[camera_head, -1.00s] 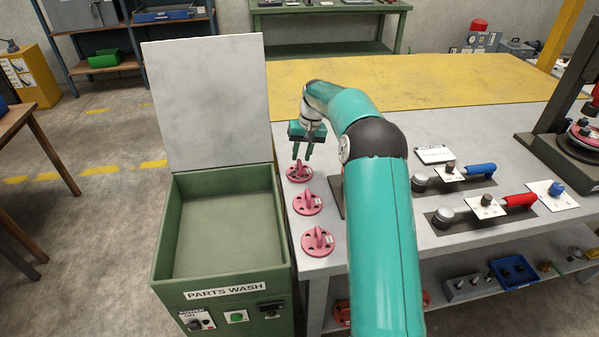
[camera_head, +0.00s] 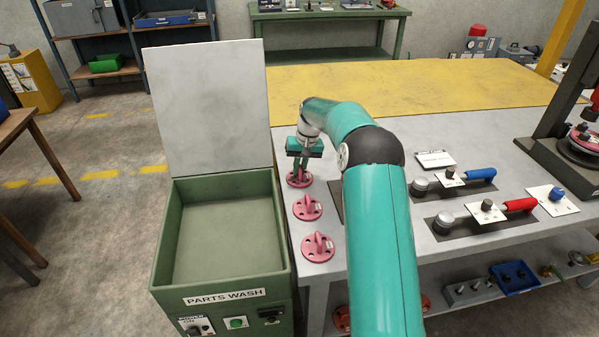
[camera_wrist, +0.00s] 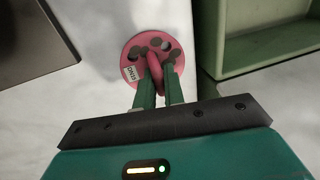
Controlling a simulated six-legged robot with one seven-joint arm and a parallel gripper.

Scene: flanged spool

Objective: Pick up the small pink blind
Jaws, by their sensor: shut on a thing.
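Three pink flanged discs, each with an upright fin, stand in a row along the left edge of the grey bench. The farthest pink blind (camera_head: 299,179) is under my gripper (camera_head: 300,170). In the wrist view this pink blind (camera_wrist: 140,47) shows round holes and a small white label, and my gripper (camera_wrist: 159,88) is shut on its upright fin. The disc appears to rest flat on the bench. The middle pink blind (camera_head: 307,208) and the nearest pink blind (camera_head: 318,247) stand free.
An open green parts wash tub (camera_head: 222,235) with a raised lid (camera_head: 206,108) stands just left of the bench. The yellow bench top (camera_head: 430,80) behind is clear.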

